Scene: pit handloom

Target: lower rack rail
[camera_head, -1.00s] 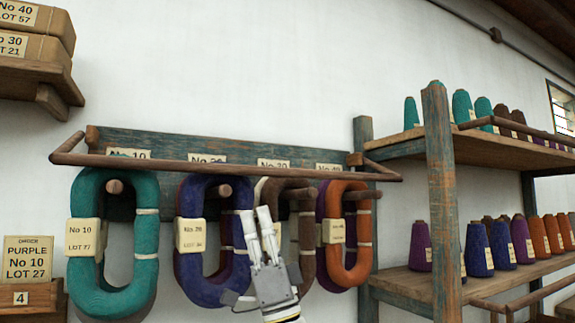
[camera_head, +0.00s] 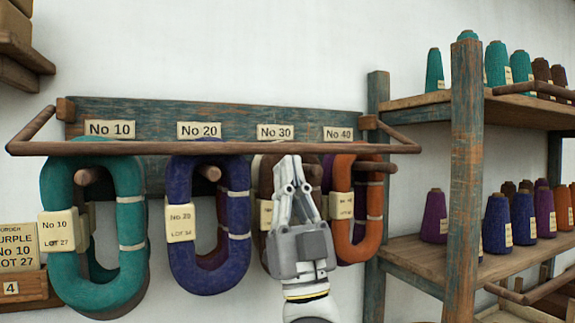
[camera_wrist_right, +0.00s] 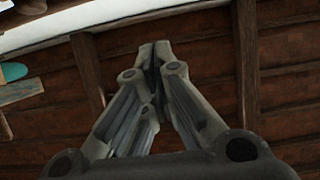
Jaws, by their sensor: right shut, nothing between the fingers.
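The rack rail (camera_head: 215,148) is a thin brown wooden bar on short side arms. It runs across the front of the blue-green rack board (camera_head: 245,115), just below the number labels and in front of the hanging yarn hanks. My right gripper (camera_head: 288,160) is shut and empty. Its fingers point up and their tips are just under the rail, in front of the brown No 30 hank (camera_head: 270,180). I cannot tell whether they touch the rail. The right wrist view shows the closed fingertips (camera_wrist_right: 155,55) against the roof boards. My left gripper is not in view.
Teal (camera_head: 130,230), blue (camera_head: 238,215) and orange (camera_head: 370,190) hanks hang on pegs beside my right gripper. A wooden shelf post (camera_head: 466,200) with yarn cones stands at the right. A label stand (camera_head: 15,245) is at lower left.

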